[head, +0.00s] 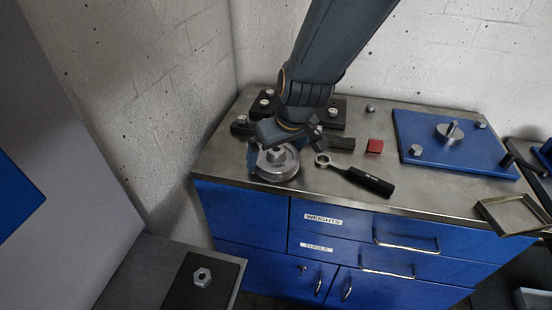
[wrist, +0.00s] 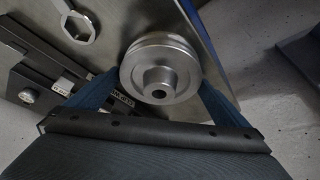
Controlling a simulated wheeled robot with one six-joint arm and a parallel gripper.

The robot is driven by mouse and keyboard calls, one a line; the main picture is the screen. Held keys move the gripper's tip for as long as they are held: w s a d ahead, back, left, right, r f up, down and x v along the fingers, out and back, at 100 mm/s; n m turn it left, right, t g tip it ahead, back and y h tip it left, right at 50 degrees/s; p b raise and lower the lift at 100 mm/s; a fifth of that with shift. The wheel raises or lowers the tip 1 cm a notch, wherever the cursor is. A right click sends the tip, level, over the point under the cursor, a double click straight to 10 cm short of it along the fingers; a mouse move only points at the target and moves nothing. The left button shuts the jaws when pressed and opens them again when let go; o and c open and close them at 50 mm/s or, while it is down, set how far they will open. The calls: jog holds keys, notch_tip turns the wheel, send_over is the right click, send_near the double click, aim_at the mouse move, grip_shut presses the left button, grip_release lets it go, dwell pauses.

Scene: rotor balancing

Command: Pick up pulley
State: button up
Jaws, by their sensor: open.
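The pulley (head: 276,164) is a round silver metal wheel with a raised central hub and bore, near the front left of the steel bench top in the head view. In the wrist view the pulley (wrist: 160,76) lies between the two blue fingers of my gripper (wrist: 158,92), one on each side. My gripper (head: 283,146) comes down over the pulley from above and hides part of it in the head view. The jaws are open around the pulley. Whether either finger touches its rim, I cannot tell.
A black-handled ring wrench (head: 370,181) lies right of the pulley, with a red block (head: 375,146) behind. A black fixture (head: 328,113) stands at the back. A blue plate (head: 478,155) with a spindle and a shallow tray (head: 505,215) are farther right.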

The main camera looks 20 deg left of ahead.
jog(key=shift+w, duration=0.1)
jog(key=c, duration=1.5)
jog(key=shift+r+b, duration=0.5)
jog(key=shift+r, duration=4.6)
